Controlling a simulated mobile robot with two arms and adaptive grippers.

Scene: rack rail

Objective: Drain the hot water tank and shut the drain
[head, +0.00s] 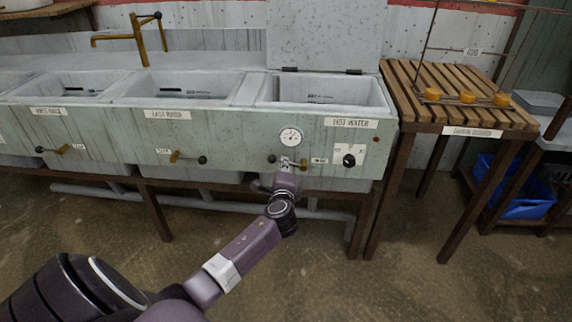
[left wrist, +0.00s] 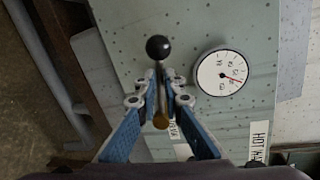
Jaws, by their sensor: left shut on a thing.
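The hot water tank (head: 268,121) is the right-hand basin in the grey-green bench, its lid raised. I cannot tell its water level. The drain lever has a black ball (head: 272,159) at its left end and brass at its right, lying about level. In the left wrist view its black ball (left wrist: 158,48) and brass pivot (left wrist: 160,121) show beyond and below the fingertips. My left gripper (head: 286,166) is at the tank front, its fingers (left wrist: 161,88) shut on the lever's rod between ball and pivot. My right gripper is out of view.
A round dial (head: 291,136) sits just above the lever, and a black knob (head: 349,161) is to its right. Two other basins have levers, one left (head: 52,149) and one middle (head: 188,158). A slatted wooden table (head: 398,90) stands right; floor in front is clear.

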